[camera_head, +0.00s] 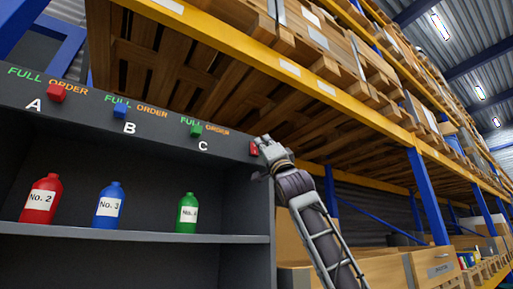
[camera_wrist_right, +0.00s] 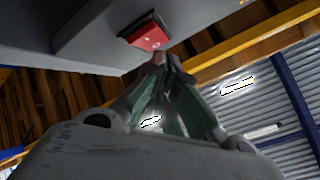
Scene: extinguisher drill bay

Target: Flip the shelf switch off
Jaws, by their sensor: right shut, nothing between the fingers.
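The shelf switch (camera_head: 254,148) is a small red rocker at the right end of the dark shelf's top front panel (camera_head: 226,151). In the right wrist view the red switch (camera_wrist_right: 149,37) sits in a black frame and carries faint white marks. My right gripper (camera_head: 264,143) is at the switch's right side, very close to it; I cannot tell if they touch. In the right wrist view the right gripper's fingertips (camera_wrist_right: 167,60) are together, with nothing between them, just below the switch. The left gripper is not in view.
The panel also has a red knob (camera_head: 56,93), a blue knob (camera_head: 120,111) and a green knob (camera_head: 195,130), lettered A, B and C. Red (camera_head: 41,201), blue (camera_head: 110,207) and green (camera_head: 187,214) bottles stand on the shelf below. Pallet racking rises behind.

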